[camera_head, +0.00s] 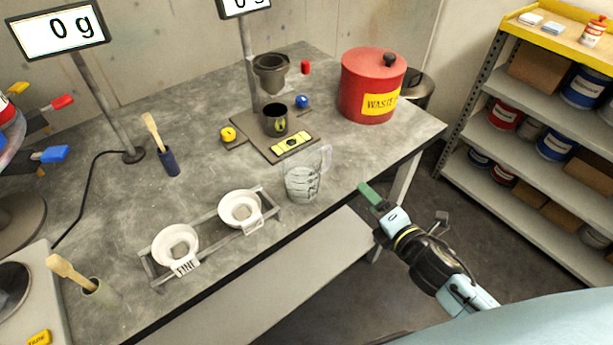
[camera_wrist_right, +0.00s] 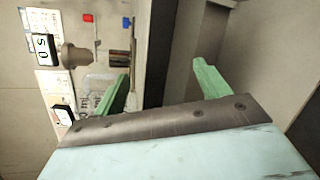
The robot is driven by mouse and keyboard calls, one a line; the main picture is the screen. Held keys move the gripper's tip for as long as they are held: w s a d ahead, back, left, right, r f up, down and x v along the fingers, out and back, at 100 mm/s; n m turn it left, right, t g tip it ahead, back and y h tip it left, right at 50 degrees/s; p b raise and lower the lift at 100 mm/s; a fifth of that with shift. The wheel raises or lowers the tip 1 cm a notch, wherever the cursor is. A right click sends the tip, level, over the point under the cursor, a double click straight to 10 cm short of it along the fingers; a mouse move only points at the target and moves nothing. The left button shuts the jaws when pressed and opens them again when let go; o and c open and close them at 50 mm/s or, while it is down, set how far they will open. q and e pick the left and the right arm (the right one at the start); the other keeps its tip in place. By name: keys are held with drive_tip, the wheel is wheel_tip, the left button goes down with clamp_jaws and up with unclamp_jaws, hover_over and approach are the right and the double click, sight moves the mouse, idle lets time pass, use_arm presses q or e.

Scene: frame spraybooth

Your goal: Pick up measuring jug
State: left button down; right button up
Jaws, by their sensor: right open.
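The measuring jug (camera_head: 302,184) is clear, with dark markings and a handle on its far right side. It stands upright on the grey bench near the front edge. In the right wrist view the jug (camera_wrist_right: 90,92) shows at the left, partly behind one green finger. My right gripper (camera_head: 371,197) is to the right of the jug, just off the bench edge and apart from it. In the right wrist view its green fingers (camera_wrist_right: 160,86) are wide apart with nothing between them. My left gripper is not in view.
A rack (camera_head: 213,232) with two white cups (camera_head: 240,210) stands left of the jug. Behind the jug are a yellow-marked plate (camera_head: 292,143), a dark cup (camera_head: 275,119) and a red waste bin (camera_head: 371,87). Shelves (camera_head: 545,130) stand at the right, past open floor.

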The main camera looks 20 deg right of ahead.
wheel_tip(320, 180, up, 5)
drive_tip(key=a+n+t+y, duration=0.1)
drive_tip(key=a+n+y, duration=0.15)
drive_tip(key=n, duration=0.35)
drive_tip(key=n+g+y, duration=0.3)
drive_tip(key=n+y, duration=0.4)
drive_tip(key=n, duration=0.7)
approach(316, 184)
drive_tip(key=w, duration=0.2)
drive_tip(key=shift+y, duration=0.25)
drive_tip(key=x, duration=0.2)
drive_tip(key=p+x, duration=0.1)
drive_tip(key=x, duration=0.5)
drive_tip(key=shift+s+a+f, duration=0.15)
drive_tip(key=shift+s+a, duration=0.15)
drive_tip(key=shift+a, duration=0.15)
drive_tip(key=shift+p+x, duration=0.6)
drive_tip(key=shift+x, duration=2.05)
drive_tip(key=shift+w+d, duration=0.1)
drive_tip(key=shift+d, duration=0.05)
drive_tip(key=shift+c, duration=0.4)
drive_tip(key=c, duration=0.7)
drive_tip(key=shift+c, duration=0.3)
